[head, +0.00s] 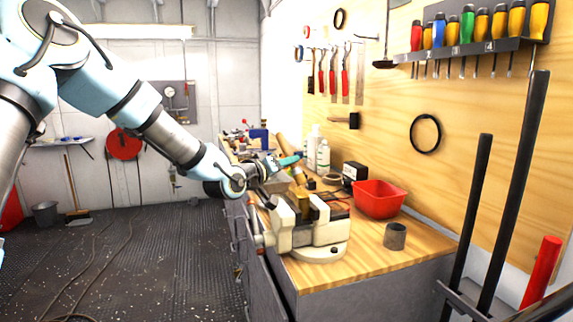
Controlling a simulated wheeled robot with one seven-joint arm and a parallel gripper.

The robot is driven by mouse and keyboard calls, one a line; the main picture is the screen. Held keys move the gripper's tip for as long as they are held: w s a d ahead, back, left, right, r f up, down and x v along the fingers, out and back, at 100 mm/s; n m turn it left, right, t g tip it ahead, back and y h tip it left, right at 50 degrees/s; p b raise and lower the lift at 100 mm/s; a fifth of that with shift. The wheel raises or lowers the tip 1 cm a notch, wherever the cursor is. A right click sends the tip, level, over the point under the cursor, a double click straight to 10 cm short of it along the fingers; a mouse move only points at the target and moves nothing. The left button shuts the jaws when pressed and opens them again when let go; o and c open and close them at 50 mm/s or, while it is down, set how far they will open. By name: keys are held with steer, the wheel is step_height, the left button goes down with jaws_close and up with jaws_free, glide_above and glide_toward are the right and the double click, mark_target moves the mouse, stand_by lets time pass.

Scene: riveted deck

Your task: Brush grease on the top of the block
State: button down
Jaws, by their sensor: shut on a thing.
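My gripper (268,167) is at the end of the arm, above the far-left part of the bench. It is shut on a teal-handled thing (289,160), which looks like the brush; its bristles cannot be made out. A cream vise (318,238) stands at the near-left bench edge, below and to the right of my gripper. A small yellowish piece (301,192) shows at the vise jaws and may be the block; its top is too small to read. The gripper is apart from the vise. A dark grey cylindrical can (395,236) stands to the right of the vise; its contents are hidden.
The wooden bench (370,262) is bare in front of the can. A red bin (380,199), a black box (354,172) and white bottles (318,150) stand along the wall. Screwdrivers hang on a rack (470,47). Dark upright bars (515,190) stand at the right.

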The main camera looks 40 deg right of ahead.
steer(key=shift+r+p, duration=1.65)
steer(key=shift+r, duration=1.35)
steer(key=shift+r+p, duration=0.95)
steer(key=shift+r, duration=0.55)
